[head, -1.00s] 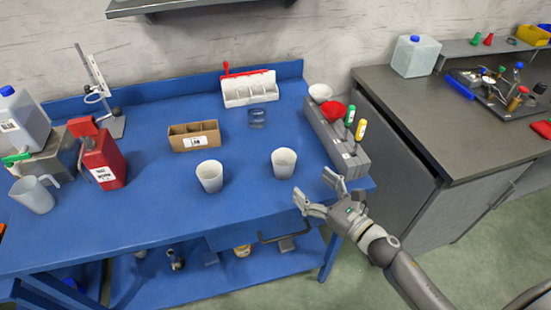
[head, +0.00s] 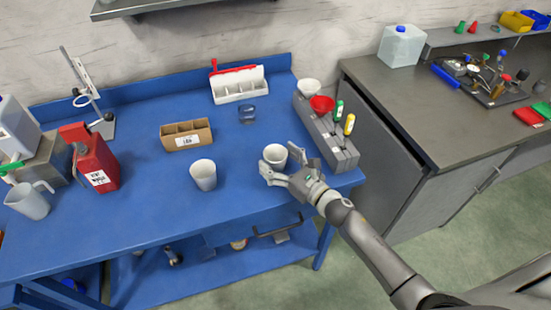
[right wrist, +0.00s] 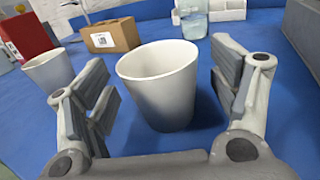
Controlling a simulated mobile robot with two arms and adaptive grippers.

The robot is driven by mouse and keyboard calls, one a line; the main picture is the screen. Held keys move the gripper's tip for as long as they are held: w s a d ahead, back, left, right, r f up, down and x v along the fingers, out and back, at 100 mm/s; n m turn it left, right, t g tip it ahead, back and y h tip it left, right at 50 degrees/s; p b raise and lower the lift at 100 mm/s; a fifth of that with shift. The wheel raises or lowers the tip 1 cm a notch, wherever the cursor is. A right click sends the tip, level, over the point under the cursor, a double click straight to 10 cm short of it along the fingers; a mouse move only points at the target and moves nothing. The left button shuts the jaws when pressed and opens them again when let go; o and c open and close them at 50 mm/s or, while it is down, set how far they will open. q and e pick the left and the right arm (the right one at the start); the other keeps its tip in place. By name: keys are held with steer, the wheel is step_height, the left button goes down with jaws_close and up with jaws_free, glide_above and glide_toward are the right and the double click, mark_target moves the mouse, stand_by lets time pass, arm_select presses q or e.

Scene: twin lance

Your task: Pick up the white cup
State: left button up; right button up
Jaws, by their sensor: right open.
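Two white cups stand upright on the blue table in the head view. The right one (head: 275,155) is just beyond my right gripper (head: 278,165), whose fingers partly cover its lower front. In the right wrist view this cup (right wrist: 160,85) stands between and a little ahead of the open fingers (right wrist: 160,95), with visible gaps on both sides. The other white cup (head: 203,175) stands further left and also shows at the left of the right wrist view (right wrist: 50,75). My right gripper is open and empty. My left gripper is not in view.
A cardboard box (head: 186,135) and a white tray (head: 239,86) stand behind the cups. A grey holder (head: 325,130) with screwdrivers is close on the right. A red can (head: 96,160) and a jug (head: 30,201) are at left. The blue table (head: 140,205) is clear in front.

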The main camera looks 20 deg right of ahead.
steer(key=shift+x, duration=0.8)
steer(key=shift+s, duration=0.1)
steer(key=c, duration=0.8)
